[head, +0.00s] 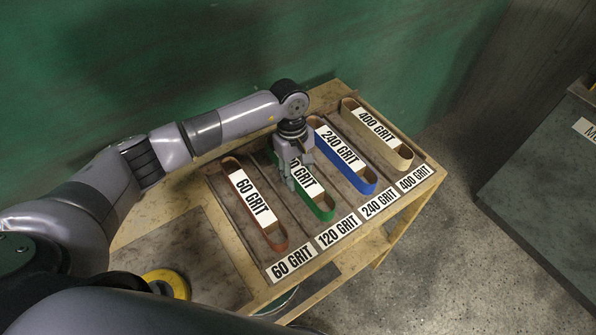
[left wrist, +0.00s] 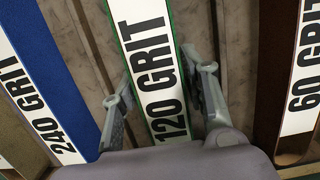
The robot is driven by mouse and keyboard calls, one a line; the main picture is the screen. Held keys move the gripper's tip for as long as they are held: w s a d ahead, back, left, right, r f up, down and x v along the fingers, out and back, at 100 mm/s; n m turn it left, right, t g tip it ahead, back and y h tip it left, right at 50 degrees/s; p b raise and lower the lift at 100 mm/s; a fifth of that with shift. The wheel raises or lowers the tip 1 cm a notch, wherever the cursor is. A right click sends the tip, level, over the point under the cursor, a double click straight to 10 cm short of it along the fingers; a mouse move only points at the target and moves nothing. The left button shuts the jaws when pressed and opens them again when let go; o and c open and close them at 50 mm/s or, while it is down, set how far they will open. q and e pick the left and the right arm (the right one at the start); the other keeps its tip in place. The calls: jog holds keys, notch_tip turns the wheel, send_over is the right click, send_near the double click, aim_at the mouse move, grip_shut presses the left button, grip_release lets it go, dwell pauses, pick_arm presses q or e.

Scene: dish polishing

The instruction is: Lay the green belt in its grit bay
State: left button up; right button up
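The green belt (head: 325,212), with a white 120 GRIT label, lies lengthwise in the slot behind the 120 GRIT plate (head: 338,230). Its far part is hidden by my left gripper (head: 298,174) in the head view. In the left wrist view the green belt (left wrist: 148,60) runs between the two fingers of my left gripper (left wrist: 160,82). The fingers are apart, one on each side of the belt, with a gap at the right finger; contact at the left one is unclear. My right gripper is not in view.
The brown 60 GRIT belt (head: 275,240) lies left of the green one, the blue 240 GRIT belt (head: 366,185) and tan 400 GRIT belt (head: 404,154) to its right. Thin dividers separate the slots. A yellow round object (head: 178,284) is at the lower left.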

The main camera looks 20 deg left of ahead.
aim_at(294, 165)
pick_arm(q)
jog(key=shift+o, duration=1.3)
jog(key=shift+r, duration=0.1)
jog(key=shift+r, duration=0.2)
jog(key=r+b, duration=0.1)
jog(key=r, duration=0.2)
jog(key=a+r+b, duration=0.1)
jog(key=r, duration=0.3)
jog(key=w+r+b, duration=0.1)
jog(key=r, duration=0.2)
jog(key=shift+a+r, duration=0.15)
jog(key=shift+r, duration=0.05)
jog(key=shift+a+r, duration=0.1)
jog(key=shift+r, duration=0.5)
jog(key=shift+f, duration=0.1)
